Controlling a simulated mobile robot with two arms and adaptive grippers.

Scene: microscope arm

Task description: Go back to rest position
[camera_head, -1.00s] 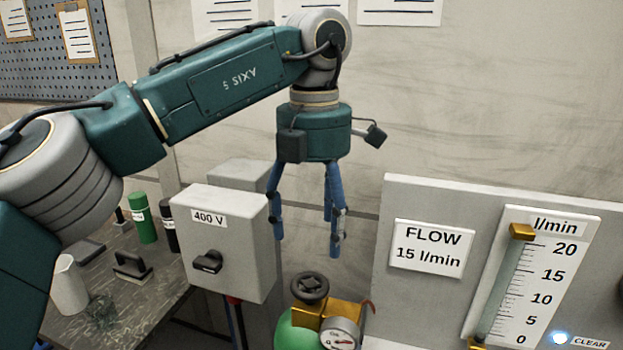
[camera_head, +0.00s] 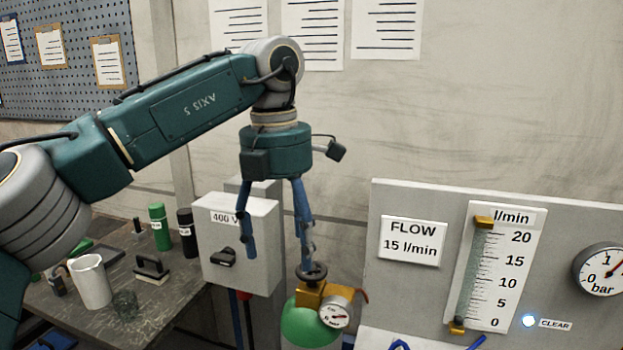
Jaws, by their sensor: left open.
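My left gripper (camera_head: 277,262) hangs from the left arm with its blue fingers pointing down. The fingers are spread apart and nothing shows between them. In the picture it overlaps the front of the grey 400 V box (camera_head: 258,268) and sits just above the black handwheel (camera_head: 311,273) of the green gas bottle (camera_head: 309,322). I cannot tell whether a finger touches the handwheel. My right gripper is not in view.
The flow panel (camera_head: 400,300) stands at the right with a gauge column (camera_head: 487,280) and a lit CLEAR lamp (camera_head: 529,321). A workbench (camera_head: 180,305) at the left holds a white mug (camera_head: 91,281), a green bottle (camera_head: 159,227) and a black bottle (camera_head: 187,233).

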